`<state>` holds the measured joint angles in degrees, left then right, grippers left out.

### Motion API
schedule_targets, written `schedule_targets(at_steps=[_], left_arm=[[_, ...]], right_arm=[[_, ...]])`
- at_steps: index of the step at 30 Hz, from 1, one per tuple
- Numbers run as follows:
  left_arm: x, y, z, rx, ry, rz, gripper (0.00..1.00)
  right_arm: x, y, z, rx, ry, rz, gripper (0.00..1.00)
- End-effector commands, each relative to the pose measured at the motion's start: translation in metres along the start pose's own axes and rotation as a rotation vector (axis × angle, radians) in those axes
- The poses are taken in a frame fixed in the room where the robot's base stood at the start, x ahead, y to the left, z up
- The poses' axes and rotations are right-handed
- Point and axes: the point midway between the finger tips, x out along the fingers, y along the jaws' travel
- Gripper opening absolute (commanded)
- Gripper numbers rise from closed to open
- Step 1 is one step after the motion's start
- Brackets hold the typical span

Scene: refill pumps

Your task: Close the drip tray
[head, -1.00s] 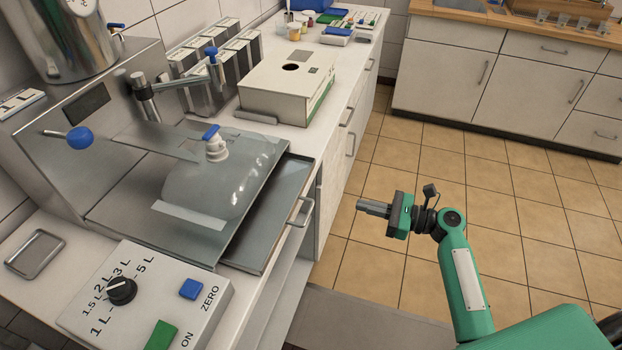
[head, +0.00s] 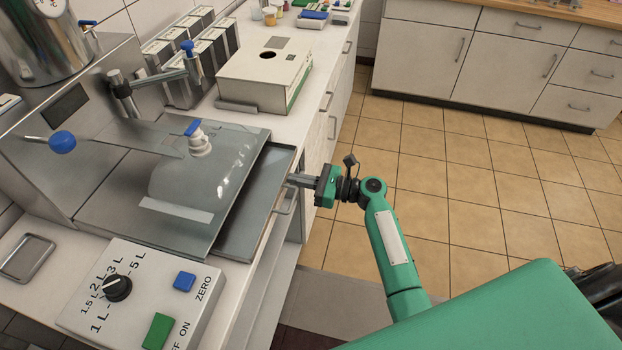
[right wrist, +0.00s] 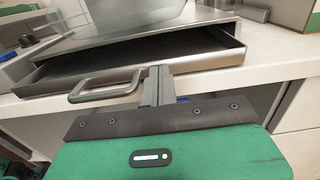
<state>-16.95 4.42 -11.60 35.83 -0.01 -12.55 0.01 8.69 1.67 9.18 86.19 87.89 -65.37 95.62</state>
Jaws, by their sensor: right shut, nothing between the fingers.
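The drip tray (head: 262,207) is a shallow metal drawer, pulled part way out of the filling machine on the counter. Its bent bar handle (head: 287,200) sticks out from the tray's front. The handle also shows in the right wrist view (right wrist: 105,85), left of the fingers. My right gripper (head: 292,180) is shut and empty. Its fingertips (right wrist: 160,72) are right at the tray's front edge, beside the handle. I cannot tell whether they touch the tray. My left gripper is not in view.
A clear bag with a white and blue tap (head: 198,140) lies on the metal plate above the tray. A control box (head: 140,300) stands in front. A white carton (head: 265,75) stands behind. The floor to the right is free.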

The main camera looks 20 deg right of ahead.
Motion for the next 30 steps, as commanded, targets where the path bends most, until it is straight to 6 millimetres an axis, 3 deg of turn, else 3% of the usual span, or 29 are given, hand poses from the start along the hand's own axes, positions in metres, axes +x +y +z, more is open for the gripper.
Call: schedule_targets(at_steps=[12, 22, 30], left_arm=[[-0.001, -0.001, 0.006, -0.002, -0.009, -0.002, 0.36], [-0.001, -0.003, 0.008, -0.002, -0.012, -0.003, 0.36], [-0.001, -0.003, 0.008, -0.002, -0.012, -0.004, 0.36]], right_arm=[[0.005, 0.000, 0.000, -0.001, -0.001, 0.000, 0.00], [0.069, 0.000, 0.001, 0.001, -0.003, 0.000, 0.00], [0.082, 0.000, 0.000, -0.001, -0.001, 0.000, 0.00]])
